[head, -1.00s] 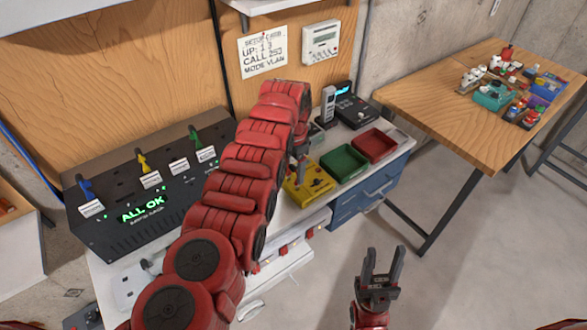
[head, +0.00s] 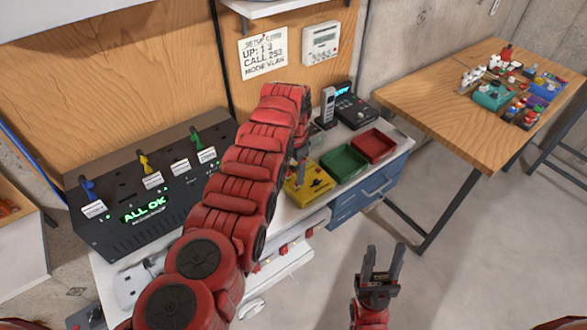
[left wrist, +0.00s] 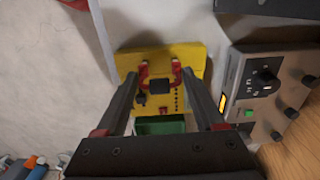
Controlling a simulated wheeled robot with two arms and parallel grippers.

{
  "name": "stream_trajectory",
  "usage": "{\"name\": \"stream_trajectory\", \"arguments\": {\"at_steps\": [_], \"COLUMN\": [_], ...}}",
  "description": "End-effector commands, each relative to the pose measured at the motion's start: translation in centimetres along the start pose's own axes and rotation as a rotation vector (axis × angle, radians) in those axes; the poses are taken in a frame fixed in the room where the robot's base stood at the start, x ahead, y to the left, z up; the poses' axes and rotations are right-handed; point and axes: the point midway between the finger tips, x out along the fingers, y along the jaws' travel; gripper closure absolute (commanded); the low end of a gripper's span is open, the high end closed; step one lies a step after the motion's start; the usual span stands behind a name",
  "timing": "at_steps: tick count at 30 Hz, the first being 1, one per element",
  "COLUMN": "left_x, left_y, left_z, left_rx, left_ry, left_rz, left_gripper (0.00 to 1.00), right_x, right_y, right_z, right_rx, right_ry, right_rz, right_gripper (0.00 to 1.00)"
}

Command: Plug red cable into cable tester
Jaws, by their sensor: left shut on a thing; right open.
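The yellow cable tester (head: 318,186) is at the front of the white bench, left of the green tray. My left gripper (head: 301,152) is at it, with the forearm reaching over from the left. In the left wrist view, the tester (left wrist: 160,52) shows a dark square, a row of small dots and two red parts. The left fingertips (left wrist: 160,76) stand well apart at those red parts, apparently shut on the tester; the exact contact is unclear. My right gripper (head: 382,262) is open and empty over the floor.
Green (head: 343,163) and red (head: 374,145) trays and a phone (head: 353,110) are right of my left arm. A wooden table (head: 470,120) stands further right. Floor between is clear.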

Motion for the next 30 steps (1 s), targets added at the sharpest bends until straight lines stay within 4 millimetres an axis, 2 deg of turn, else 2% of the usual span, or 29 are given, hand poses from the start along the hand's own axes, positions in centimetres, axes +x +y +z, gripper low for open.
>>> {"name": "stream_trajectory", "arguments": {"at_steps": [30], "left_x": [0.32], "left_y": [-0.05], "left_z": [0.01], "left_rx": [0.000], "left_ry": [0.000], "left_rz": [0.000], "left_gripper": [0.83], "right_x": [-0.48], "right_y": [-0.02], "right_z": [0.08], "right_rx": [0.000], "right_ry": [0.000], "right_rz": [0.000], "right_gripper": [0.53]}}
